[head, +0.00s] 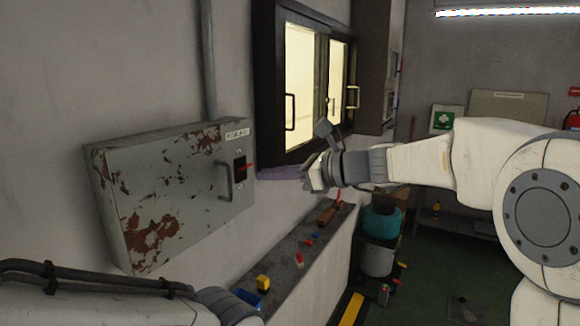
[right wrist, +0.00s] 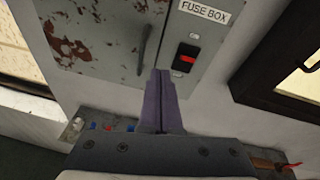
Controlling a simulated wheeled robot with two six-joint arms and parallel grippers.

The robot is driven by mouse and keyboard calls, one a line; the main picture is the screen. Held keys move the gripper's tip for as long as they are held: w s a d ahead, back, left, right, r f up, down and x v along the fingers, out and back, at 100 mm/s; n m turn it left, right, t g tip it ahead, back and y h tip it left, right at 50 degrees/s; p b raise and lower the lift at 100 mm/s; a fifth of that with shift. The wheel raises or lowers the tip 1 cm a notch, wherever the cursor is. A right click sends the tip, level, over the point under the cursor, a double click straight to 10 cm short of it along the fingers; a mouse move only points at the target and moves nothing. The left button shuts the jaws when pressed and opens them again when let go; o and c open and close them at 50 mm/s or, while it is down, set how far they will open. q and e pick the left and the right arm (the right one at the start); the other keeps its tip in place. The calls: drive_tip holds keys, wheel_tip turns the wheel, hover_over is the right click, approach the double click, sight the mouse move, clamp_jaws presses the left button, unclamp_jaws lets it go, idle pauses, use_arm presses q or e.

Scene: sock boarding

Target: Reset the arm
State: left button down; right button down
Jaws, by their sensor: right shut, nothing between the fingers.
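My right gripper (head: 262,174) reaches in from the right in the head view, its purple fingers pointing left towards the grey fuse box (head: 165,200) on the wall.
A dark-framed window (head: 265,80) is above my right gripper.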

drive_tip(key=s+a+f+n+g+h+b, duration=0.3)
drive_tip(key=s+f+n+g+h+b, duration=0.25)
drive_tip(key=s+f+n, duration=1)
drive_tip(key=s+d+f+n+h+b, duration=0.2)
drive_tip(key=s+d+f+n, duration=0.2)
drive_tip(key=f, duration=0.3)
drive_tip(key=s+d+f+n+h+b, duration=0.2)
drive_tip(key=s+d+f+n+h, duration=0.1)
drive_tip(key=s+f, duration=0.4)
drive_tip(key=s+d+f+n+g+h+b, duration=0.1)
drive_tip(key=s+d+f+n+h+b, duration=0.1)
drive_tip(key=s+d+f+n, duration=0.3)
wheel_tip(320, 180, down, 4)
drive_tip(key=shift+s+d+r+n, duration=0.2)
drive_tip(key=shift+s+n, duration=0.35)
drive_tip(key=shift+s, duration=0.2)
drive_tip(key=shift+h, duration=0.25)
